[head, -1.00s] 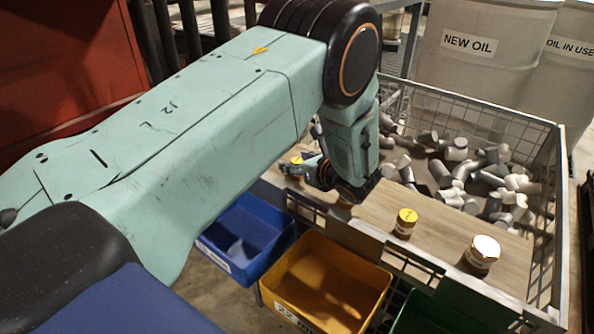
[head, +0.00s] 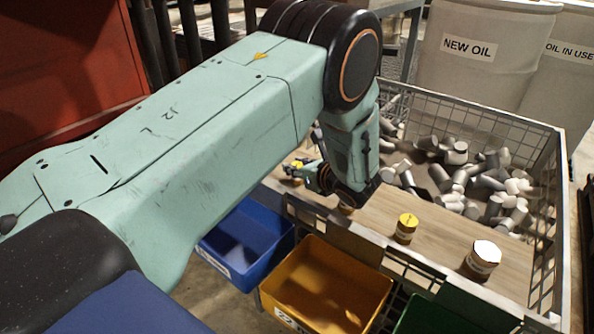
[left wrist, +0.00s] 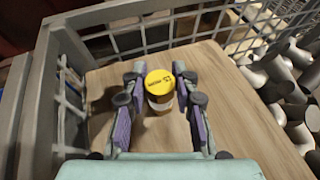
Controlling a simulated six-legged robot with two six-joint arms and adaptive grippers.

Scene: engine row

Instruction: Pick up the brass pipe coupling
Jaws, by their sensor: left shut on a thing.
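A short cylinder with a yellow lettered top and a brass-coloured band (left wrist: 159,88) stands between the fingers of my left gripper (left wrist: 158,80) in the left wrist view. The fingers are shut on it from both sides. It appears upright, low over or on the wooden board; I cannot tell whether it touches. In the head view its yellow top (head: 297,165) shows just beyond the left gripper (head: 308,174), partly hidden by the fingers. I take it for the brass pipe coupling. My right gripper is not in view.
Another yellow-topped cylinder (head: 406,229) and a white-topped one (head: 482,260) stand on the board (head: 440,240). A wire-mesh crate (head: 552,190) encloses the board and many grey fittings (head: 455,153). Blue (head: 247,240) and yellow (head: 325,285) bins sit in front.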

